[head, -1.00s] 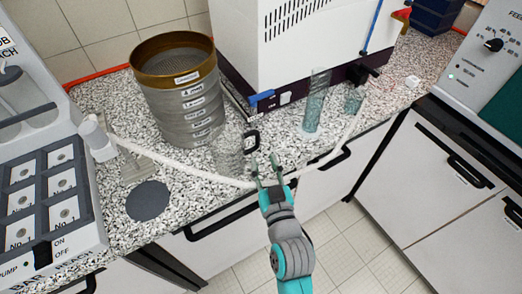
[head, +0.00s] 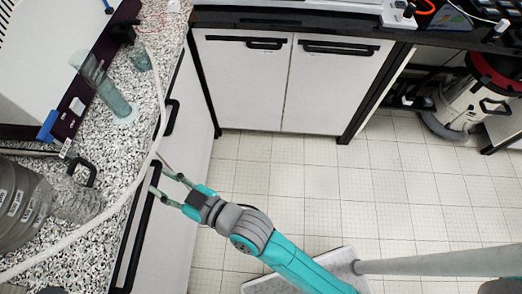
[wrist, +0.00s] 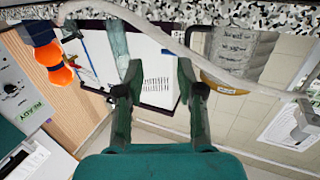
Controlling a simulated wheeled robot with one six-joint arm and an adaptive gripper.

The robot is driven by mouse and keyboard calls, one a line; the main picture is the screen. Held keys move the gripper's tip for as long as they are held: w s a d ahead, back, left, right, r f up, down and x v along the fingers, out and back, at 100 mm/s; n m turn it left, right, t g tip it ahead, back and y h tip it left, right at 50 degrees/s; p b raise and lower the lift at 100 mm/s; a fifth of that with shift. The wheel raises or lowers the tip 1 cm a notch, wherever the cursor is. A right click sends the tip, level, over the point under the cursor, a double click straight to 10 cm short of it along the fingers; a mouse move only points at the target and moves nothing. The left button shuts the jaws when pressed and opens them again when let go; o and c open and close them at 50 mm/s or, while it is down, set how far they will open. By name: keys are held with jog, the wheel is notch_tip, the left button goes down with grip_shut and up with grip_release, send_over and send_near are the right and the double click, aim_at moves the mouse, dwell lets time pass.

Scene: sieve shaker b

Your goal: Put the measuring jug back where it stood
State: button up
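The measuring jug (head: 72,202) is clear, with a black handle (head: 86,172). In the head view it stands on the speckled counter (head: 55,254), close beside the sieve stack (head: 18,205) at the left. My gripper (head: 160,178) is to the right of the jug, by the counter's front edge and apart from the handle. In the wrist view its two fingers (wrist: 159,75) are spread with nothing between them.
A pale hose (head: 143,160) runs along the counter's front edge, between jug and gripper. A clear cylinder (head: 108,92) and a small beaker (head: 140,58) stand farther back. White cabinets (head: 330,90) face an open tiled floor (head: 300,190). A vacuum cleaner (head: 478,105) is at the right.

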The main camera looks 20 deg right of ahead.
jog(key=s+d+f+m+t+h, duration=0.1)
jog(key=s+d+f+m+h, duration=0.3)
jog(key=d, duration=0.7)
jog(key=s+d+f+m+t+h, duration=0.1)
jog(key=s+d+f+t+h, duration=0.3)
jog(key=d, duration=0.7)
jog(key=s+d+r+m+g+h, duration=0.1)
jog(key=s+d+r+m+h, duration=0.1)
jog(key=s+d, duration=0.3)
jog(key=s+d+r+m+g+h, duration=0.1)
jog(key=s+d, duration=0.3)
jog(key=s, duration=0.8)
jog(key=shift+s+d+r+m+g+h, duration=0.2)
jog(key=shift+d+r+m+g+h, duration=0.2)
jog(key=shift+r+h, duration=0.15)
